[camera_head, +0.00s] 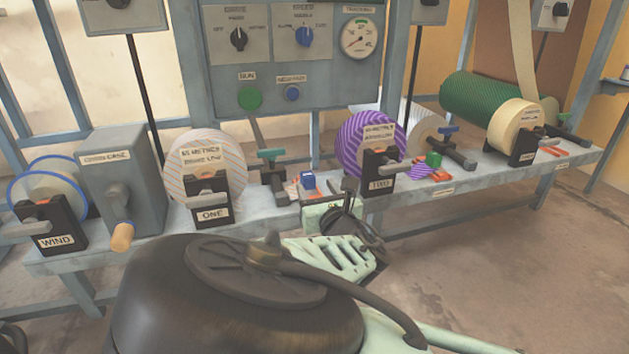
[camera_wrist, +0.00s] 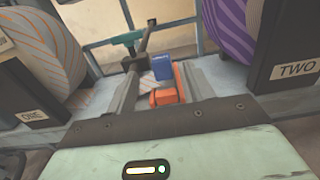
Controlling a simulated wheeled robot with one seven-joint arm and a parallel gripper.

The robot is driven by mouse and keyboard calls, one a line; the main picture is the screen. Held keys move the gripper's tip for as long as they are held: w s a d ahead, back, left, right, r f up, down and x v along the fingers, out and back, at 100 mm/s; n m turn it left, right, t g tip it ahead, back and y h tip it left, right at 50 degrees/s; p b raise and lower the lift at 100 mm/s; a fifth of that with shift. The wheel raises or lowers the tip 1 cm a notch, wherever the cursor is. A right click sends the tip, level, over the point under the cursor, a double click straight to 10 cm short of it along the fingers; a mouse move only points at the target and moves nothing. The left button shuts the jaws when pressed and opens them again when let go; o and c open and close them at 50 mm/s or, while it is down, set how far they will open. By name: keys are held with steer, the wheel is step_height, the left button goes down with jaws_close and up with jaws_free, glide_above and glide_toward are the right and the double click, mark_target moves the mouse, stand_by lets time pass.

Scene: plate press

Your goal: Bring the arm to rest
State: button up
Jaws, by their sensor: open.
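My gripper (camera_head: 316,191) is open at the front edge of the bench, between the roll stands labelled ONE and TWO. In the wrist view its two grey fingers (camera_wrist: 158,84) point forward and stand apart. A small blue block (camera_wrist: 162,65) with an orange piece (camera_wrist: 167,92) shows in the gap between them. The blue block (camera_head: 308,181) also shows in the head view, just beyond the gripper. I cannot tell whether a finger touches it. My arm reaches forward from the bottom of the head view.
Roll one (camera_head: 205,165) and purple roll two (camera_head: 366,143) flank the gripper closely. A crank box (camera_head: 125,175) stands left. A control panel (camera_head: 290,50) rises behind. Open floor (camera_head: 500,270) lies in front of the bench.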

steer(key=s+d+f+m+g+h+p, duration=0.3)
steer(key=s+d+m+g+h+p, duration=0.35)
steer(key=m, duration=1.05)
steer(key=s+d+r+m+g+y+p, duration=0.1)
steer(key=s+d+r+m+g+p, duration=0.35)
steer(key=s+r, duration=0.9)
steer(key=s+d+r+m+g+y+p, duration=0.1)
steer(key=s+r+m+g+p, duration=0.6)
steer(key=s+r+m, duration=0.6)
step_height(320, 180, up, 36)
steer(key=s+n+p, duration=0.2)
steer(key=n+p, duration=0.1)
steer(key=p, duration=3.5)
steer(key=shift+a+t, duration=0.25)
steer(key=shift+t, duration=0.05)
steer(key=shift+f, duration=0.1)
